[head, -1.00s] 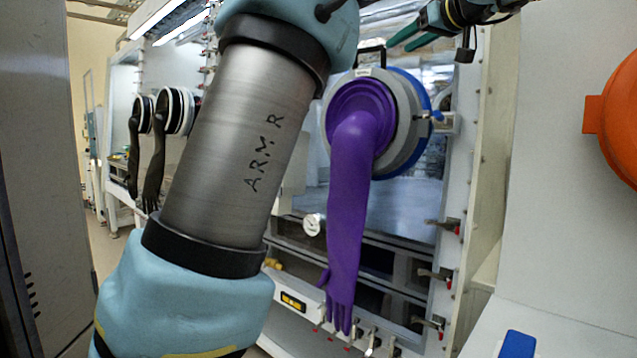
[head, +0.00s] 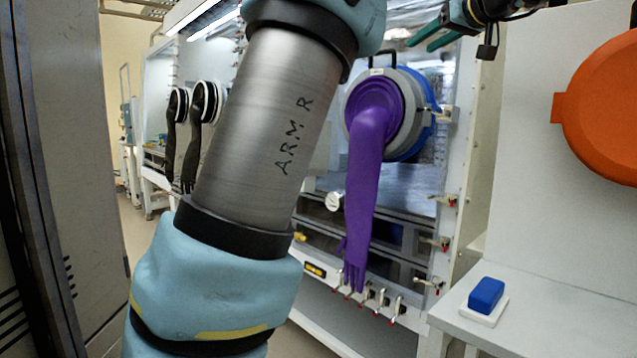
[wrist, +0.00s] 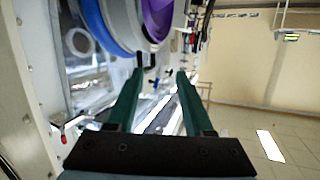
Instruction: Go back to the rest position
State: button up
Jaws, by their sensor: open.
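My gripper (head: 428,36) shows at the top of the head view, its green fingers apart and pointing left. In the wrist view my gripper (wrist: 161,73) is open with nothing between its fingers. A purple glove (head: 367,190) hangs from a round port (head: 412,118) with a grey and blue rim on the glovebox front. In the head view the gripper is above and to the right of that port. The port's blue rim also shows in the wrist view (wrist: 97,24), beyond the fingers at the upper left.
A white bench (head: 545,315) at the right holds a blue block (head: 486,295) on a white base. A large orange disc (head: 605,110) is above it. A grey cabinet (head: 65,150) stands close at the left. Dark gloves (head: 190,155) hang further back. Floor shows beside the cabinet.

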jog(key=a+f+m+g+h+p, duration=0.1)
jog(key=a+f+m+g, duration=0.15)
jog(key=a+f, duration=0.4)
jog(key=a+f+m+g+p, duration=0.1)
jog(key=a+f+g+p, duration=0.2)
jog(key=f, duration=0.7)
jog(key=a+f+m+g+h, duration=0.1)
jog(key=a+f+m+g, duration=0.1)
jog(key=a+f, duration=0.5)
jog(key=s+a+f+g+h+p, duration=0.2)
jog(key=s+a+f, duration=0.4)
jog(key=s+f, duration=0.3)
jog(key=s+a+f+n+g+h+p, duration=0.1)
jog(key=s+a+f+g+p, duration=0.1)
jog(key=s+a+f, duration=0.5)
jog(key=s+f+g, duration=0.1)
jog(key=s+f, duration=0.1)
jog(key=s, duration=0.1)
jog(key=shift+h+p, duration=0.35)
jog(key=shift+h, duration=0.05)
